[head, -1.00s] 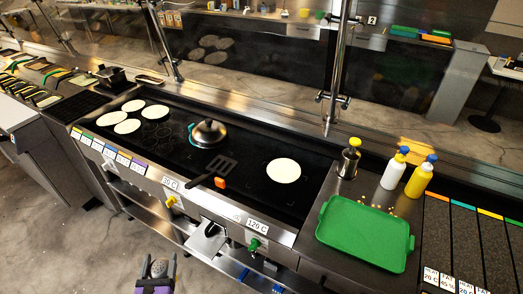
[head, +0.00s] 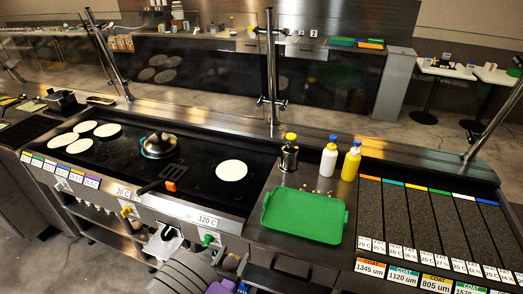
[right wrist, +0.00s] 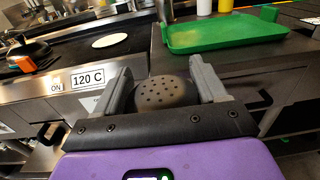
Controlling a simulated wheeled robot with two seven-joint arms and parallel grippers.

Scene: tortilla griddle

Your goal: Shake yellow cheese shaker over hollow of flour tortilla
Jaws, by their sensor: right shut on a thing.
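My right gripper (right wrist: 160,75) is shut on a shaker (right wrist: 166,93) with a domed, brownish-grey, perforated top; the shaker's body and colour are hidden. In the head view only a purple part of this gripper (head: 224,287) shows at the bottom edge. In the right wrist view it is in front of the griddle and counter fronts. A round pale flour tortilla (head: 232,170) lies flat on the right part of the black griddle (head: 205,188), apart from the gripper; it also shows in the right wrist view (right wrist: 109,40). No hollow is discernible in it. My left gripper is out of view.
Several tortillas (head: 80,145) lie at the griddle's left. A domed lid (head: 159,146) and a spatula (head: 158,183) lie between. A green tray (head: 304,215), yellow-capped steel container (head: 290,152), white bottle (head: 328,160) and yellow bottle (head: 351,162) are on the right counter.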

